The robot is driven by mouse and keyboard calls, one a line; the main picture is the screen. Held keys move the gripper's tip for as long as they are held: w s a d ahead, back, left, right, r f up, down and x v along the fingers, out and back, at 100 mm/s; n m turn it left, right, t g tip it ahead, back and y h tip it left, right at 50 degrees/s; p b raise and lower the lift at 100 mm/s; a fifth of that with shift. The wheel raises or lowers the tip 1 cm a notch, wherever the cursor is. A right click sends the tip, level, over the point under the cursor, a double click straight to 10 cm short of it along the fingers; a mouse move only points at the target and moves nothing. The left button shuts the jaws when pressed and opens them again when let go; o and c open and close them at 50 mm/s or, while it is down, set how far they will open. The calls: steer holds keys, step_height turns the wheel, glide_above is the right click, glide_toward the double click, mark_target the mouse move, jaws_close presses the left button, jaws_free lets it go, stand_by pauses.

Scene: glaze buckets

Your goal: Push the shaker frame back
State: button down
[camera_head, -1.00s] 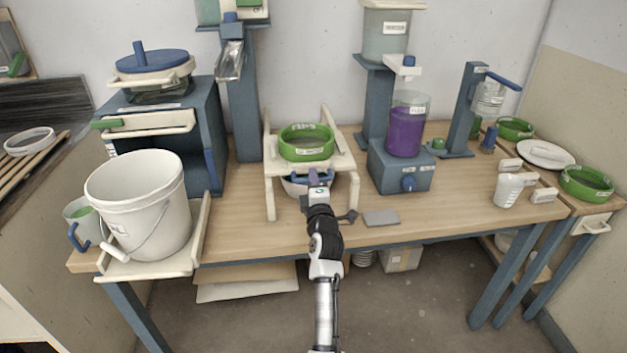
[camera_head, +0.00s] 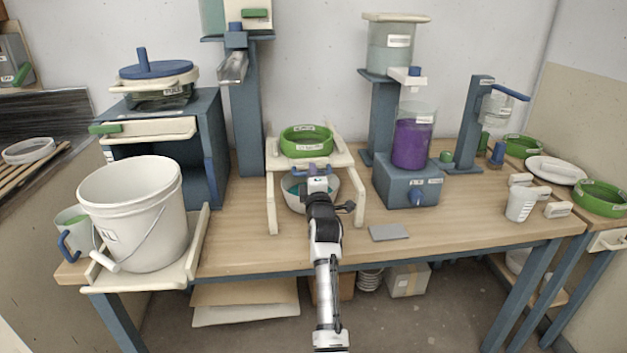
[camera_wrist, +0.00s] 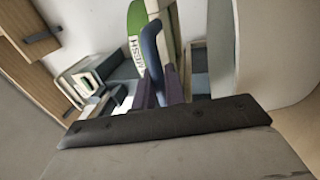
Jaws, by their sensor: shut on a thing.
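The shaker frame (camera_head: 346,159) is a cream carriage on a cream legged stand on the wooden bench. A green-rimmed sieve (camera_head: 306,141) sits on it. A blue handle (camera_head: 300,170) is at its front edge. My gripper (camera_head: 317,177) is shut on this handle. The wrist view shows the blue handle (camera_wrist: 152,60) between my dark fingers, with part of the green sieve rim (camera_wrist: 137,35) beyond. A white bowl with teal contents (camera_head: 293,191) is under the frame, partly hidden by my gripper.
A white bucket (camera_head: 135,220) stands at the bench's left. A blue stand with a purple jar (camera_head: 411,145) is to the right of the frame. A grey flat plate (camera_head: 389,232) lies on the bench right of my arm. The wall is behind.

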steer(key=c, duration=1.6)
jaws_free()
steer(key=shift+o, duration=0.2)
steer(key=shift+s, duration=0.1)
steer(key=b+v, duration=0.3)
steer(key=v, duration=1)
steer(key=shift+s, duration=0.35)
steer(key=shift+o, duration=0.2)
steer(key=shift+d+f, duration=0.1)
